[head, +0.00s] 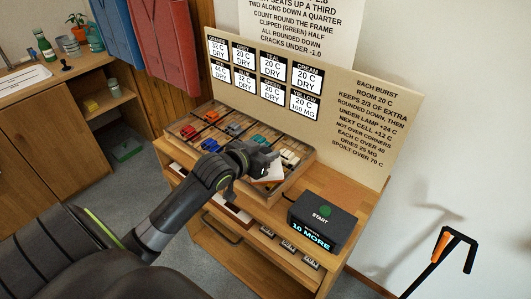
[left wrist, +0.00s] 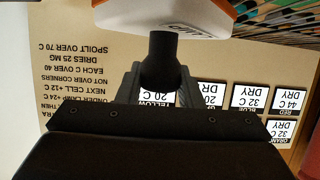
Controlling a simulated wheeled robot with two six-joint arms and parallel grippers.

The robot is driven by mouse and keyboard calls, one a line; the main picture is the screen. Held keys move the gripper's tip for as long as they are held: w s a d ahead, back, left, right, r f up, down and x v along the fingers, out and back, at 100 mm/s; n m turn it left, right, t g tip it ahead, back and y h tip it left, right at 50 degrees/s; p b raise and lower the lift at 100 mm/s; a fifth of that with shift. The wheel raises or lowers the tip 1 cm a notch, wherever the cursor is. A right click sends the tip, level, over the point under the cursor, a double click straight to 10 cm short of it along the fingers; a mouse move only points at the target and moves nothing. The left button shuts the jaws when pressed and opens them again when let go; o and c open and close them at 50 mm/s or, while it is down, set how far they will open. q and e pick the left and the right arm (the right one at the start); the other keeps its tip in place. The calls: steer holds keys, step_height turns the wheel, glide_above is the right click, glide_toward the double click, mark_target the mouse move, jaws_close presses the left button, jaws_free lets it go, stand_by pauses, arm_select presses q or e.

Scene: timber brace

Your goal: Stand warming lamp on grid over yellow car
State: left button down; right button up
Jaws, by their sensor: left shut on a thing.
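My left gripper (head: 262,160) is shut on the warming lamp (head: 271,175), which has a white and orange shade. In the left wrist view the gripper (left wrist: 160,75) clasps the lamp's dark neck (left wrist: 160,50), and the shade (left wrist: 190,15) fills the top. In the head view the lamp is over the front right part of the car tray's grid (head: 187,131). I cannot tell whether it touches the grid. No yellow car can be made out; the gripper and lamp cover that part. A label for yellow (head: 303,103) reads 20 C, 100 MG. My right gripper is not in view.
A label board (head: 345,120) stands behind. A black START box (head: 322,221) stands to the right. A black and orange tool (head: 443,247) is at far right.

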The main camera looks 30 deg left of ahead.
arm_select(q)
steer(key=c, duration=1)
jaws_free()
steer(key=shift+f, duration=0.1)
steer(key=shift+r, duration=0.25)
steer(key=p+v, duration=0.1)
steer(key=v, duration=1.1)
steer(key=shift+p, duration=0.3)
steer(key=shift+f, duration=0.15)
